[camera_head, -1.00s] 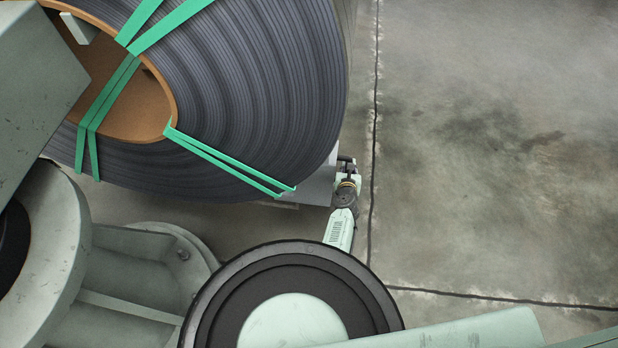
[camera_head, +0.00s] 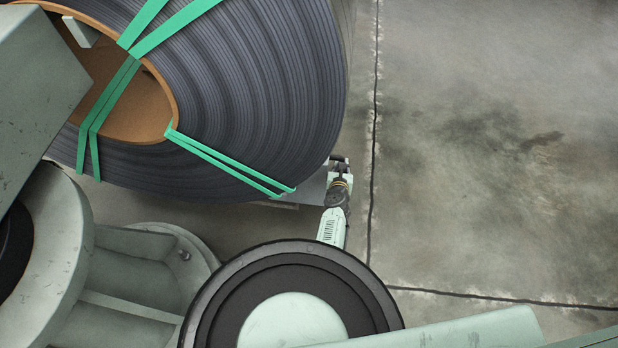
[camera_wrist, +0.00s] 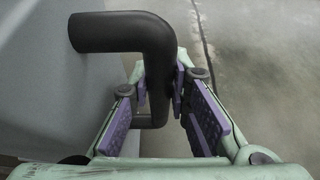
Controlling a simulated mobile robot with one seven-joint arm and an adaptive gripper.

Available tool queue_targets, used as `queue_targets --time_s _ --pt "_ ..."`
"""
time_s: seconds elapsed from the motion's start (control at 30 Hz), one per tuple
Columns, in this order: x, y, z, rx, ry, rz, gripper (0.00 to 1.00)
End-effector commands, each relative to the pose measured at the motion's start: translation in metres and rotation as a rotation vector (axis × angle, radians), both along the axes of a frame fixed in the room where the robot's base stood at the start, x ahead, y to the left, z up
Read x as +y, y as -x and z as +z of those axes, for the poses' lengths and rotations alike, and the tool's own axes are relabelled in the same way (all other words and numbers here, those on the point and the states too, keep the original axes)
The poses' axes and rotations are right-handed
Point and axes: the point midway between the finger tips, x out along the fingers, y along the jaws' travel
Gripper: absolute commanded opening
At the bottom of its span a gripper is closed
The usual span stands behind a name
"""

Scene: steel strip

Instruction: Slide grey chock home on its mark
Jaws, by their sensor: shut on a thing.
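The grey chock (camera_head: 311,188) lies on the floor at the lower right of the big steel coil (camera_head: 270,90), partly hidden under the coil's edge. In the wrist view its grey face (camera_wrist: 55,105) fills the left side. A black bent bar handle (camera_wrist: 125,32) stands out from it. My gripper (camera_wrist: 160,88) has its purple pads closed on both sides of the handle's upright part. In the head view my gripper (camera_head: 340,168) is at the chock's right side. I cannot see the mark, nor whether the chock touches the coil.
Green straps (camera_head: 225,165) bind the coil around its brown core (camera_head: 150,105). A dark floor joint (camera_head: 373,140) runs just right of my gripper, and another crosses the lower right. The concrete floor (camera_head: 490,150) to the right is clear.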

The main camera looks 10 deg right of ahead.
Motion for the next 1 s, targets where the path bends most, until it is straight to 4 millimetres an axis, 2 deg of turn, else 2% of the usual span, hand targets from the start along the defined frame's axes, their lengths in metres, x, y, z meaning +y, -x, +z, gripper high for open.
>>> queue_targets --time_s 1.0 --pt "0.050 -0.015 0.001 -0.001 0.000 0.006 0.00"
